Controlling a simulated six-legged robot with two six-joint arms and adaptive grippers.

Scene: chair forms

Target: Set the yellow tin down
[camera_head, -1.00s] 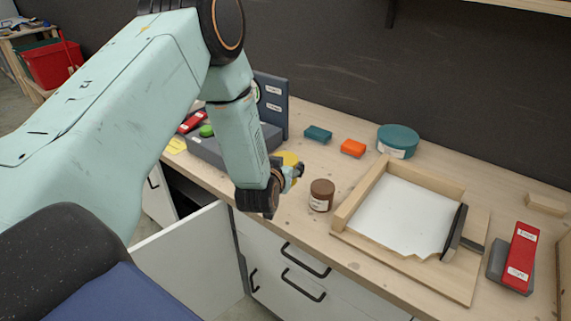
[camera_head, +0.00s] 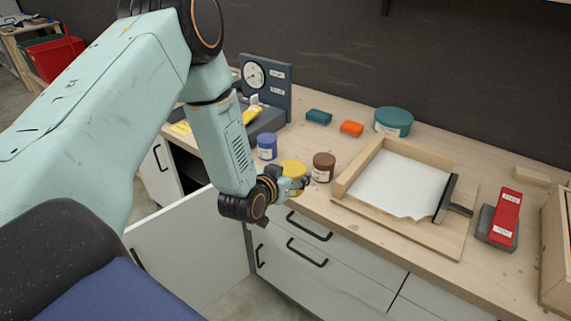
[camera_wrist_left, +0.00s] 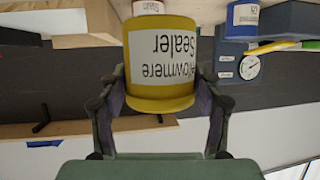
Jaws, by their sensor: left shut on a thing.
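The yellow tin (camera_head: 293,169) is at the bench's front edge, between a blue tin (camera_head: 267,146) and a brown jar (camera_head: 323,167). My left gripper (camera_head: 299,184) is shut on its side and partly covers its lower part. In the left wrist view, the yellow tin (camera_wrist_left: 160,55) sits between the two fingers of the gripper (camera_wrist_left: 161,92), its label reading "Sealer" upside down. I cannot tell whether its base touches the bench. My right gripper is not in view.
A wooden frame tray (camera_head: 365,155) with a white sheet lies to the right. Behind are a teal block (camera_head: 319,117), an orange block (camera_head: 352,129) and a teal round tin (camera_head: 394,121). A gauge panel (camera_head: 268,80) stands at the back left. A cupboard door (camera_head: 190,240) hangs open below.

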